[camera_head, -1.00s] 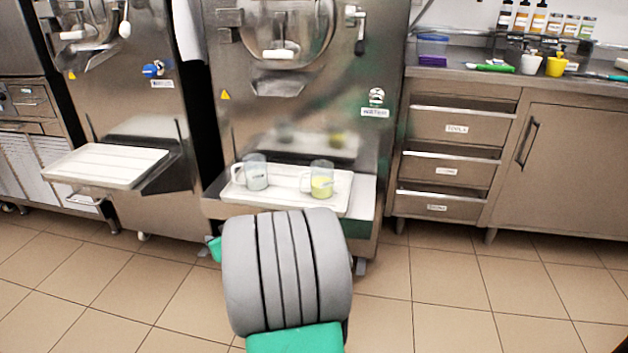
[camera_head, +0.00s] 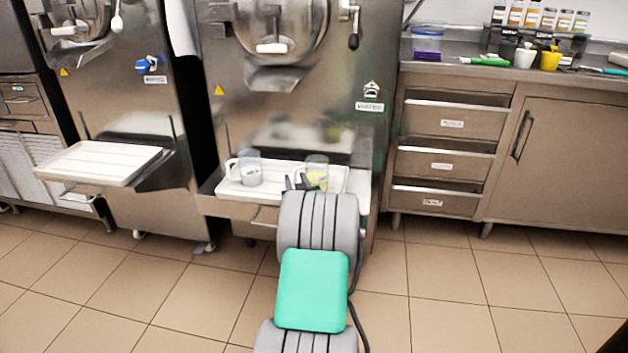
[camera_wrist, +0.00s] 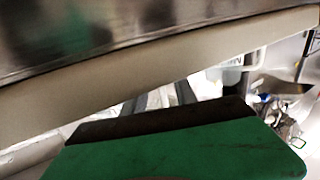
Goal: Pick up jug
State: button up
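Two clear jugs stand upright on the white tray (camera_head: 228,188) of the middle machine. The left jug (camera_head: 249,170) has its handle to the left and looks pale inside. The right jug (camera_head: 318,166) holds something yellow, and its lower part is partly hidden by my arm. My gripper (camera_head: 297,182) is low at the tray's front, just in front of and left of the right jug; its dark fingers look apart and hold nothing visible. In the wrist view its fingers (camera_wrist: 163,97) show beyond the green body, and part of a clear jug (camera_wrist: 252,62) shows behind. Contact cannot be told.
The tray's pale rim (camera_wrist: 110,82) crosses the wrist view close to my gripper. The steel machine front (camera_head: 270,115) rises behind the jugs. Another machine with an empty tray (camera_head: 100,162) stands left. Drawers (camera_head: 445,165) stand right. The tiled floor is clear.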

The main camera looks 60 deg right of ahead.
grip_shut()
dwell(1.3)
